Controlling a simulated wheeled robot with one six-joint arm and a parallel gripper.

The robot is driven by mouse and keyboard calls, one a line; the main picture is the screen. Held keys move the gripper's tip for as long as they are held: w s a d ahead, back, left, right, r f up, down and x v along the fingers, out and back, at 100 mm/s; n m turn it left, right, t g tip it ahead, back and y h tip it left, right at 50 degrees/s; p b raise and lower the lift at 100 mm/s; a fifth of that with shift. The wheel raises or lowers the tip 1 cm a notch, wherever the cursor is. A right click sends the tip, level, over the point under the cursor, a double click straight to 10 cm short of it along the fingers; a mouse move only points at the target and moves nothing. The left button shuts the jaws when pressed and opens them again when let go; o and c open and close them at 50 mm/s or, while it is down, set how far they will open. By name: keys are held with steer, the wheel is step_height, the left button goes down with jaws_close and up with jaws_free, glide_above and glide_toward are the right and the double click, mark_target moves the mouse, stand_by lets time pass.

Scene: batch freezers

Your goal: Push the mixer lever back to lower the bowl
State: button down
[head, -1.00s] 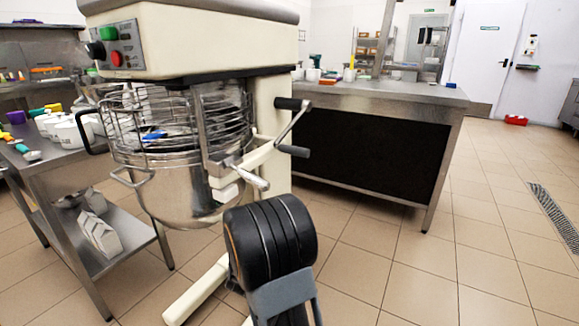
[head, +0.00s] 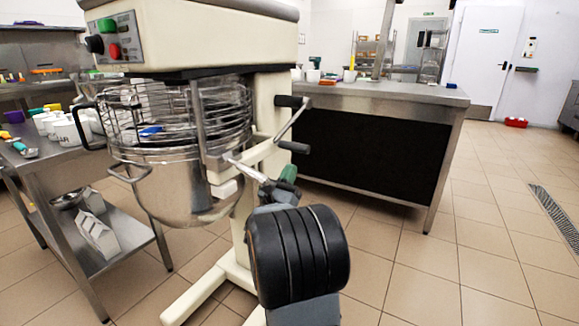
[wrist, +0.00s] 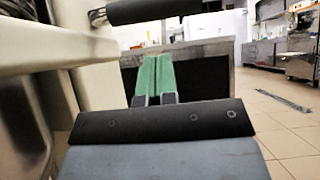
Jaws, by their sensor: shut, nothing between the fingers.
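The cream mixer (head: 215,45) stands at the left, with its steel bowl (head: 175,190) under the wire guard. At its right side is the lever (head: 290,125), a metal bar with one black grip (head: 290,102) high and another (head: 294,147) lower. My gripper (head: 290,172) is just below the lower grip, its green fingers partly hidden behind my arm. In the wrist view my gripper's green fingers (wrist: 154,75) are together and empty, pointing forward. A black grip (wrist: 152,10) crosses the top of that view, above the fingers. I cannot tell whether they touch it.
A steel table (head: 60,165) with white containers stands left of the mixer. A steel counter with a dark front panel (head: 370,150) stands behind it to the right. The tiled floor (head: 500,200) at the right is clear, with a drain grate (head: 555,215).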

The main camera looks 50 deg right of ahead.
mark_target(291, 146)
steer(key=shift+r+b, duration=0.3)
steer(key=shift+r, duration=1.35)
steer(key=r+p, duration=0.1)
steer(key=p, duration=0.1)
steer(key=r+y+p, duration=0.1)
steer(key=shift+a+r+p, duration=0.35)
steer(key=shift+r, duration=0.05)
steer(key=shift+s+a+r+y+p, duration=0.2)
steer(key=shift+y+p, duration=0.1)
steer(key=shift+p, duration=0.3)
steer(key=shift+f, duration=0.1)
